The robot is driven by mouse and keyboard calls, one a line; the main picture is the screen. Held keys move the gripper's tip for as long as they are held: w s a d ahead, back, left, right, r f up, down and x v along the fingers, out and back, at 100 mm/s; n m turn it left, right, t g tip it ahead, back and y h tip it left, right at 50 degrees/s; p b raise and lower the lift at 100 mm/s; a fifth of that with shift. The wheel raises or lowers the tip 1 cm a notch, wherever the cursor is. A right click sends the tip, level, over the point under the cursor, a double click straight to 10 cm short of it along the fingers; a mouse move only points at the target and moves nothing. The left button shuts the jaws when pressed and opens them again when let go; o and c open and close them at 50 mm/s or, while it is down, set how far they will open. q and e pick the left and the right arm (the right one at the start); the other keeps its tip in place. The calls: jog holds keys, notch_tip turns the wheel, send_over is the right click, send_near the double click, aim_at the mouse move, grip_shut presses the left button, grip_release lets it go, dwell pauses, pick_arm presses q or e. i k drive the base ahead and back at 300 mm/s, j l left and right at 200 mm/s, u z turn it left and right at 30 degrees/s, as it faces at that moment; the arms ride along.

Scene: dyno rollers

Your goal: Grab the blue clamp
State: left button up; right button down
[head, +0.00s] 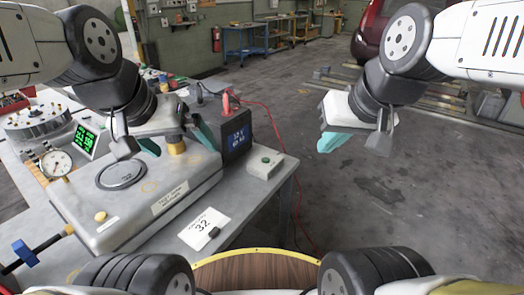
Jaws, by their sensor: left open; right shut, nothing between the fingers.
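The blue clamp (25,252) shows at the lower left edge. It has a blue block on a dark bar, with an orange tip at its upper right end; part of it is cut off by the picture's edge. My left gripper (178,143) is open, its teal fingers apart over the back of the grey machine housing, well up and right of the clamp. A small yellow-brown cylinder (177,147) shows between its fingers; I cannot tell whether they touch it. My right gripper (334,142) is shut and empty over the open floor at the right, far from the clamp.
A dial gauge (56,163) is at left. A red cable hangs beside the bench.

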aim_at(24, 251)
jog(key=u, duration=2.2)
jog(key=k+j, duration=0.15)
jog(key=j, duration=0.25)
jog(key=k+j+u, duration=0.15)
jog(key=j, duration=0.2)
